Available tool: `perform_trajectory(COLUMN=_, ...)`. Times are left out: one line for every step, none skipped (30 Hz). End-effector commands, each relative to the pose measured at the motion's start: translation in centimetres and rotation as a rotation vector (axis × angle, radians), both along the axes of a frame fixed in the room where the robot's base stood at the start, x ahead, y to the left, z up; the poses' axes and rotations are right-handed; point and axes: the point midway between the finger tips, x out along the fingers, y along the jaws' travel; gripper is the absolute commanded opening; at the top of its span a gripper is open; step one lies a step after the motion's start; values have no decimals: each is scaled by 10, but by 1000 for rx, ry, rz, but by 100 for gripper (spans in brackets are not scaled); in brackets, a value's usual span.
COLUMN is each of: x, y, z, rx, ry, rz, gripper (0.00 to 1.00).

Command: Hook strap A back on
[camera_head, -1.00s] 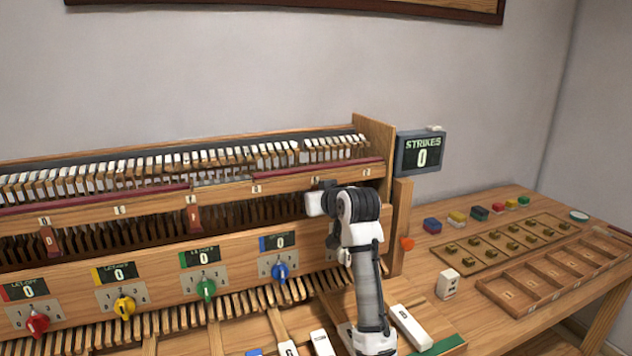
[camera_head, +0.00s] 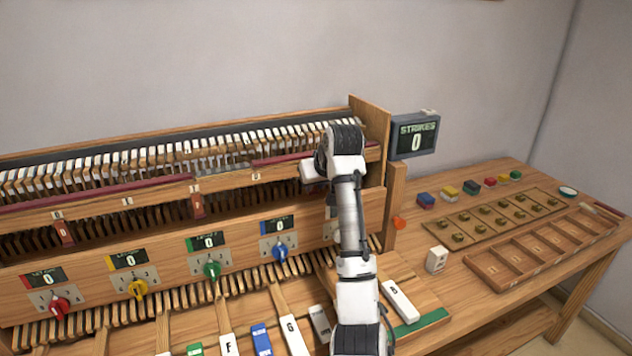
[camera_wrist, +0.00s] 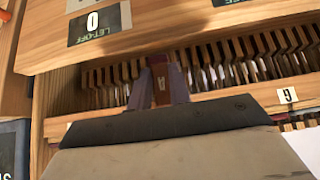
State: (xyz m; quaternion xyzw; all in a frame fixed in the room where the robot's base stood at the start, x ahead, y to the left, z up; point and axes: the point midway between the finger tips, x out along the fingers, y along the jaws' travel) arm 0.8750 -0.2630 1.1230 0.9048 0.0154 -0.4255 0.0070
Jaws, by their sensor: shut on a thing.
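My gripper (camera_wrist: 162,88) is shut on a reddish-brown strap (camera_wrist: 160,84) with a small pale tag, taken as strap A; its letter is too small to read surely. In the head view my gripper (camera_head: 313,175) is at the right end of the wooden label rail (camera_head: 225,183), in front of the piano action. The arm covers most of the strap there. I cannot tell whether its end touches a hook. Two similar red straps hang from the rail farther left, one at the far left (camera_head: 63,232) and one near the middle (camera_head: 198,204).
Coloured knobs (camera_head: 281,252) and small displays line the panel below. The wooden end post (camera_head: 372,130) and the strikes display (camera_head: 415,138) stand close right of my arm. Loose keys lie in front. The side table holds coloured blocks and a compartment tray (camera_head: 477,272).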

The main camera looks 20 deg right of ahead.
Motion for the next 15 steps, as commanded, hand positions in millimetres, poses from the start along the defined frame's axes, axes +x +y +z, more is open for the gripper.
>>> perform_trajectory(x=0, y=0, z=1, rx=-1, ry=-1, rz=0, gripper=0)
perform_trajectory(x=0, y=0, z=1, rx=-1, ry=0, rz=0, gripper=0)
perform_trajectory(x=0, y=0, z=1, rx=-1, ry=0, rz=0, gripper=0)
perform_trajectory(x=0, y=0, z=1, rx=-1, ry=0, rz=0, gripper=0)
perform_trajectory(x=0, y=0, z=1, rx=-1, ry=0, rz=0, gripper=0)
perform_trajectory(x=0, y=0, z=1, rx=-1, ry=0, rz=0, gripper=0)
perform_trajectory(x=0, y=0, z=1, rx=-1, ry=0, rz=0, gripper=0)
perform_trajectory(x=0, y=0, z=1, rx=-1, ry=0, rz=0, gripper=0)
perform_trajectory(x=0, y=0, z=1, rx=-1, ry=0, rz=0, gripper=0)
perform_trajectory(x=0, y=0, z=1, rx=-1, ry=-1, rz=0, gripper=0)
perform_trajectory(x=0, y=0, z=1, rx=-1, ry=-1, rz=0, gripper=22)
perform_trajectory(x=0, y=0, z=1, rx=-1, ry=-1, rz=0, gripper=27)
perform_trajectory(x=0, y=0, z=1, rx=-1, ry=-1, rz=0, gripper=31)
perform_trajectory(x=0, y=0, z=1, rx=-1, ry=0, rz=0, gripper=35)
perform_trajectory(x=0, y=0, z=1, rx=-1, ry=0, rz=0, gripper=40)
